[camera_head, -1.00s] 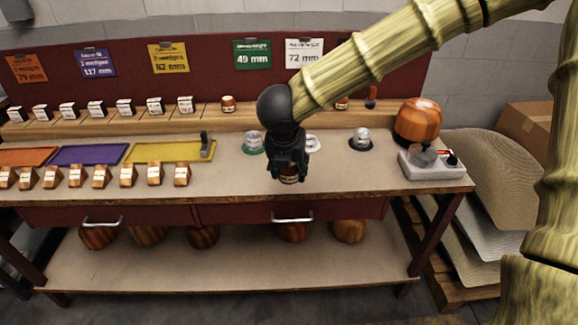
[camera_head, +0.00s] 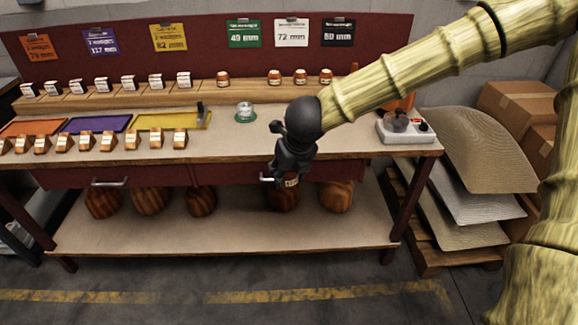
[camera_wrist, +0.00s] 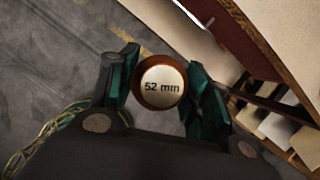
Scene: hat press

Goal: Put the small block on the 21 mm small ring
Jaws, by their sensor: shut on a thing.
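My gripper (camera_head: 288,170) is shut on a small round wooden block (camera_wrist: 160,84) with a white "52 mm" label on top. The block hangs just below the fingers in the head view (camera_head: 291,181). The gripper is in front of the bench's front edge, and the wrist view shows grey floor beneath the block. A green ring (camera_head: 245,119) with a clear piece on it stands on the bench, left of and behind my gripper. No 21 mm marking is readable. My arm and gripper cover the bench where the white and dark rings stood.
The bench top (camera_head: 225,146) has clear room near its front. Yellow (camera_head: 172,120), purple and orange trays lie at left with several labelled blocks before them. More blocks line the back shelf. A white device (camera_head: 405,132) stands at right. Drawer handles project below the edge.

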